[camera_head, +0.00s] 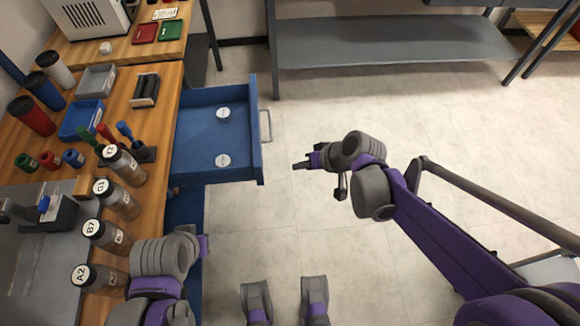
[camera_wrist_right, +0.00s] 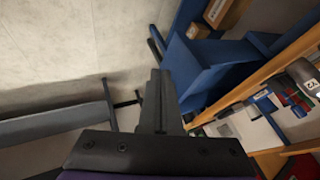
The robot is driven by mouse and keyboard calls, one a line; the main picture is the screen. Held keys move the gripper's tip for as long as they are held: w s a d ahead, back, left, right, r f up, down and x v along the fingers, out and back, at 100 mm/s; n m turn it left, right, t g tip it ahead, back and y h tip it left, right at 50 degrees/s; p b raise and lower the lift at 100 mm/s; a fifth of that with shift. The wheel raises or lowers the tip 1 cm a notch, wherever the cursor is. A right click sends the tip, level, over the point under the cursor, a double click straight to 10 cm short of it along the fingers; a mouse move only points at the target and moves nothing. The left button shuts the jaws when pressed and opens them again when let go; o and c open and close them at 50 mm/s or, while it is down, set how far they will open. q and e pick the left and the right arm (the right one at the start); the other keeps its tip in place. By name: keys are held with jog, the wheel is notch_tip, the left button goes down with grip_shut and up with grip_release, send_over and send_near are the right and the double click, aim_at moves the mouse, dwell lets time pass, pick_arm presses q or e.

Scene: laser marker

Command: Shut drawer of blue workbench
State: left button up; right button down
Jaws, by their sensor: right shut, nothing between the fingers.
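The blue drawer (camera_head: 245,100) is pulled out from the right side of the blue workbench (camera_head: 183,210), which has a wooden top. Two round, white-topped pieces (camera_head: 223,114) lie in it. A grey bar handle (camera_head: 266,125) is on its front. My right gripper (camera_head: 300,165) is shut and empty, pointing left, a short gap right of the drawer's front near its lower end. In the right wrist view, the shut fingers (camera_wrist_right: 158,100) overlap the blue drawer (camera_wrist_right: 203,70) in the picture. My left gripper (camera_head: 203,246) is at the bench edge below the drawer; its fingers are hidden.
Labelled bottles (camera_head: 122,165), cups and a blue tray (camera_head: 82,119) crowd the wooden bench top. A grey metal shelf (camera_head: 390,45) stands at the back.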

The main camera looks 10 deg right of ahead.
aim_at(176, 180)
jog(key=w+a+f+b, duration=0.2)
jog(key=w+a+f, duration=0.1)
jog(key=a+f, duration=0.3)
jog(key=shift+a+f, duration=0.35)
jog(key=shift+a, duration=0.6)
jog(key=a, duration=2.6)
jog(key=shift+a, duration=0.45)
jog(key=shift+a+r, duration=0.1)
